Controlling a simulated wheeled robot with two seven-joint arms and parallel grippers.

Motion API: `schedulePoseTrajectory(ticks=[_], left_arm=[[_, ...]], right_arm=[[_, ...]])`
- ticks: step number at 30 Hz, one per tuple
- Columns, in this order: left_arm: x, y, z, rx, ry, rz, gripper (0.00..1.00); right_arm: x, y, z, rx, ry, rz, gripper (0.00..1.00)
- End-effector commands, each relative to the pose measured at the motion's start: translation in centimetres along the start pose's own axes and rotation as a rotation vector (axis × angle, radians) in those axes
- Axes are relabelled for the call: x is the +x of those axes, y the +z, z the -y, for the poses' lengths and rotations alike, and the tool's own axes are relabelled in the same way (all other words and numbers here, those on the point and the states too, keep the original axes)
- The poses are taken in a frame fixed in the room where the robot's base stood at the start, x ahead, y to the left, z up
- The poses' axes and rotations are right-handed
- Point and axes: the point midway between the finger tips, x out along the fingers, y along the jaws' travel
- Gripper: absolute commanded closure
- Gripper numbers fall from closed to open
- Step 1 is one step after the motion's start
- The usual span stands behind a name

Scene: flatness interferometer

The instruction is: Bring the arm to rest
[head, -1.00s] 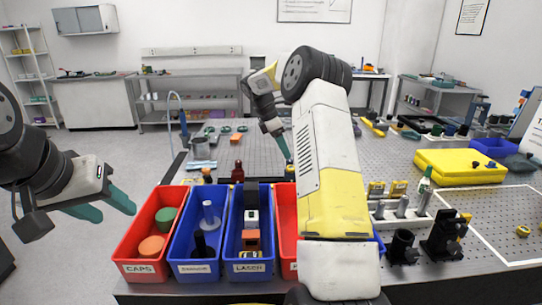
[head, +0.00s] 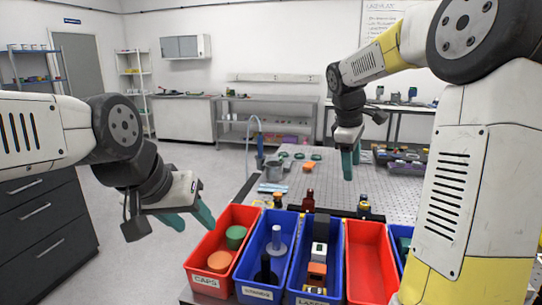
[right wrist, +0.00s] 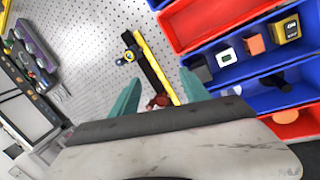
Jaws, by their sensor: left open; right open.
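My left gripper (head: 190,218) is on the left in the head view, with its teal fingers apart and empty. It hangs beside the red CAPS bin (head: 207,282), over the floor. My right gripper (head: 350,163) is at the upper right of the head view, raised above the perforated table (head: 420,190), fingers pointing down. In the right wrist view its two teal fingers (right wrist: 160,97) are spread wide with nothing held between them. A yellow and black bar and a small red item show beyond the fingers there. Part of the table is hidden behind my right arm.
A row of bins lines the table's near edge: the red CAPS bin, a blue bin (head: 257,293), a blue LASCH bin (head: 312,299) and an empty red bin (head: 368,265). Small bottles (head: 308,200) stand behind them.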

Motion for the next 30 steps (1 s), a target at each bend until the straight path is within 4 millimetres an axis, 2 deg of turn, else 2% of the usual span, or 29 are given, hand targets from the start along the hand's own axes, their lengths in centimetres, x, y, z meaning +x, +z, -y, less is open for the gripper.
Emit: schedulePoseTrajectory(ticks=[1, 3, 9, 18, 24, 30], left_arm=[[0.0, 0.0, 0.0, 0.0, 0.0, 0.0, 0.53], [0.0, 0.0, 0.0, 0.0, 0.0, 0.0, 0.53], [0.0, 0.0, 0.0, 0.0, 0.0, 0.0, 0.53], [0.0, 0.0, 0.0, 0.0, 0.0, 0.0, 0.53], [0.0, 0.0, 0.0, 0.0, 0.0, 0.0, 0.53], [0.0, 0.0, 0.0, 0.0, 0.0, 0.0, 0.53]], right_arm=[[-1.4, 0.6, 1.6, 0.056, 0.009, -0.03, 0.45], [-2.7, 1.2, 3.7, 0.142, 0.011, -0.073, 0.45], [-5.3, 3.2, 10.0, 0.395, -0.005, -0.203, 0.45], [-6.3, 5.7, 19.4, 0.778, -0.098, -0.407, 0.45], [-5.9, 6.4, 23.2, 0.945, -0.166, -0.493, 0.45], [-5.7, 6.5, 24.3, 0.994, -0.19, -0.516, 0.45]])
